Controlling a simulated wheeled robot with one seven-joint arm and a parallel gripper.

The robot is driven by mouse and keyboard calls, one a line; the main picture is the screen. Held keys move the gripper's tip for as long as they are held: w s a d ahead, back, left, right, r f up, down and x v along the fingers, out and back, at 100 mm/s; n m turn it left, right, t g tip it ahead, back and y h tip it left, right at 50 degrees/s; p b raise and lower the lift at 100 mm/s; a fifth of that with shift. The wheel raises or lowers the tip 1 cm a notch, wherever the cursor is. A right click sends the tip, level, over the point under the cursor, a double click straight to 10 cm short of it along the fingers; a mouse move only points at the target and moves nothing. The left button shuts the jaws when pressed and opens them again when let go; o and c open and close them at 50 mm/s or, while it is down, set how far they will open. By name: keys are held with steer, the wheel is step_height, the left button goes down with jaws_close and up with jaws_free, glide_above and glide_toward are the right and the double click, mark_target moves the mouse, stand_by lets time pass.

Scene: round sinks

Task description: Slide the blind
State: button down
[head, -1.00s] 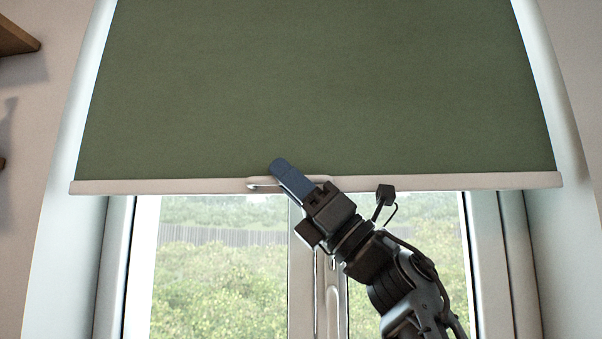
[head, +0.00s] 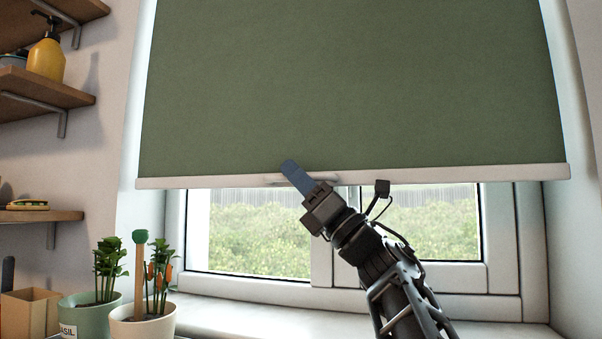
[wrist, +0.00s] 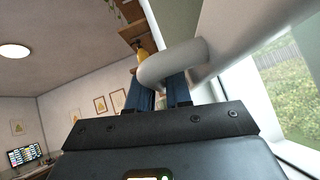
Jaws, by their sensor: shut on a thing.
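The green blind (head: 350,85) hangs over the upper part of the window. Its pale bottom bar (head: 450,176) runs across the window, and the lower panes show below it. A small pale handle (head: 328,180) sits at the middle of the bar, partly hidden by my gripper. My gripper (head: 291,170) is at this handle with its blue fingers pointing up and left.
Wooden shelves (head: 45,85) with a yellow bottle (head: 46,55) are on the left wall. Potted plants (head: 143,320) and a tan box (head: 30,312) stand at lower left. The windowsill (head: 250,318) is clear right of the pots. Window side walls flank the blind.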

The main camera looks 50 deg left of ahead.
stand_by(0.3)
steer(key=c, duration=1.4)
jaws_free()
steer(key=shift+w, duration=0.1)
